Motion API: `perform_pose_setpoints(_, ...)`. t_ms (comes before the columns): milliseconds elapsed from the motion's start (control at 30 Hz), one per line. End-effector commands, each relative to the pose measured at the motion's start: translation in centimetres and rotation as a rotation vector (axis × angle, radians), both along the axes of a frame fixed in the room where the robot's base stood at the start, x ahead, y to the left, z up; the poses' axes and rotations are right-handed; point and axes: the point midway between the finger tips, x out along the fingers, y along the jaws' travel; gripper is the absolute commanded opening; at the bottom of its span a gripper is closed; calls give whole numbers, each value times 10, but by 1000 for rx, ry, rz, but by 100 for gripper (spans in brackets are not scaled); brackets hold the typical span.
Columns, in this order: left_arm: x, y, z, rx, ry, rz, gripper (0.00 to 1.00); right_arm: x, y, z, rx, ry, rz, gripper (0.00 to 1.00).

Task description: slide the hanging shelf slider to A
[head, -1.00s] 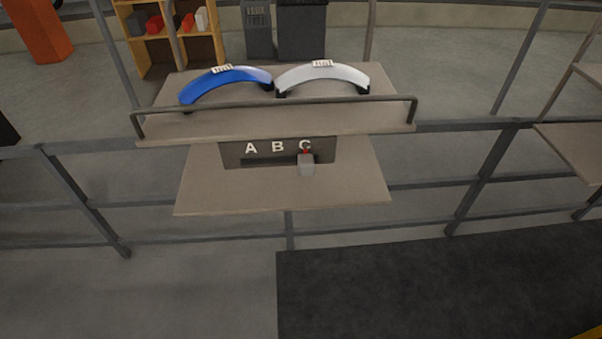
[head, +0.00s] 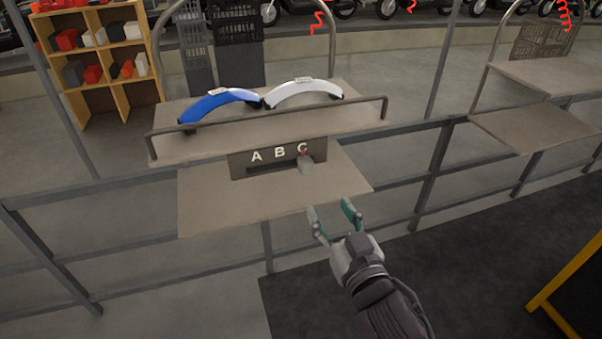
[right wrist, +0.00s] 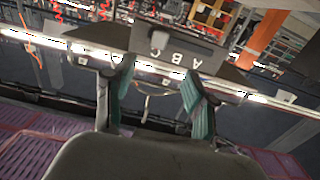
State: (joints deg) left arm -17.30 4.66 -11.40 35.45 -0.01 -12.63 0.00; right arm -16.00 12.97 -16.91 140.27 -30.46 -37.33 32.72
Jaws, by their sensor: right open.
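The slider (head: 306,163) is a small grey block with a red mark, at the letter C at the right end of its slot. The dark panel (head: 239,163) with the letters A, B and C hangs under the upper board of the shelf (head: 200,215). My right gripper (head: 333,207) is open and empty, in front of and below the slider, near the lower board's front edge. In the right wrist view the slider (right wrist: 159,41) and the letters show tilted beyond the open fingers (right wrist: 155,90). My left gripper is not in view.
The space in front of the panel is clear.

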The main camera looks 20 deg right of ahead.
Motion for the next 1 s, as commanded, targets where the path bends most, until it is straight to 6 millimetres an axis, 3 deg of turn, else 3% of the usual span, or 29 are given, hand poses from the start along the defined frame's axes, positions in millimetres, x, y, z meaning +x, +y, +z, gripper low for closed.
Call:
perform_pose_setpoints(167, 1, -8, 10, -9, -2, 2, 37, 24, 1, 4, -3, -2, 0, 56)
perform_pose_setpoints(600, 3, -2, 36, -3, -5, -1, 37, 112, 3, 3, -3, 1, -1, 56)
perform_pose_setpoints(800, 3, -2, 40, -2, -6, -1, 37, 132, 5, 1, -1, 2, 0, 56)
perform_pose_setpoints(1000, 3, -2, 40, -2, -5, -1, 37, 136, 5, 0, -1, 1, 1, 56)
